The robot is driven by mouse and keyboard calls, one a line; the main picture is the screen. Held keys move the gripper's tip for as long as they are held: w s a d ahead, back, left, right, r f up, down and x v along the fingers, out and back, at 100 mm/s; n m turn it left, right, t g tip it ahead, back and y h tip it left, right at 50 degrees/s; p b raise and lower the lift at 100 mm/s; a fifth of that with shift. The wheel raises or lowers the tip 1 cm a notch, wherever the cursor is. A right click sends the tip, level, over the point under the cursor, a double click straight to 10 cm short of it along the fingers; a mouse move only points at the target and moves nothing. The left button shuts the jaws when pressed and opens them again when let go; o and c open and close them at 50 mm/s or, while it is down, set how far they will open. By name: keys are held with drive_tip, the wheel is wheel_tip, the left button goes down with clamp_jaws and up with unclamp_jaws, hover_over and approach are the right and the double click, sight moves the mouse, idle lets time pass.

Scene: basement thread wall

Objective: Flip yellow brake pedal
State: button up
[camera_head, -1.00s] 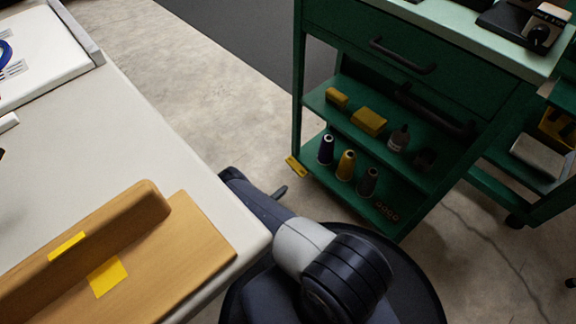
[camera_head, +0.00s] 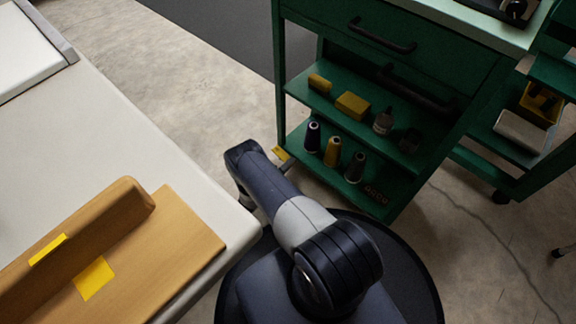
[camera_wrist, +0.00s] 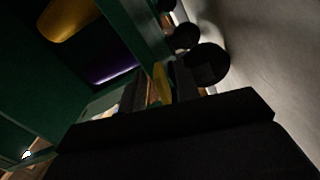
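The yellow brake pedal (camera_head: 281,153) sticks out at the lower left corner of the green cart, near the floor. In the wrist view the yellow pedal (camera_wrist: 163,82) shows as a narrow strip between the dark fingers of my gripper (camera_wrist: 158,88). The fingers look apart, with the pedal in or just beyond the gap. I cannot tell whether they touch it. In the head view my arm reaches down beside the pedal and hides most of the gripper.
The green cart (camera_head: 400,65) holds thread cones (camera_head: 333,151) and yellow boxes (camera_head: 352,105) on its shelves. A dark caster (camera_wrist: 206,64) stands near my fingers. A white table (camera_head: 90,125) with a wooden piece (camera_head: 165,245) is on the left. Concrete floor lies between.

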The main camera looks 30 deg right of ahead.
drive_tip(key=shift+c, duration=0.2)
clamp_jaws()
drive_tip(key=shift+r, duration=0.1)
drive_tip(key=n, duration=0.1)
drive_tip(key=r+n, duration=0.1)
drive_tip(key=n, duration=0.3)
drive_tip(key=shift+w+a+r, duration=0.1)
drive_tip(key=shift+w+r, duration=0.05)
drive_tip(key=shift+r, duration=0.2)
drive_tip(key=shift+o, duration=0.2)
unclamp_jaws()
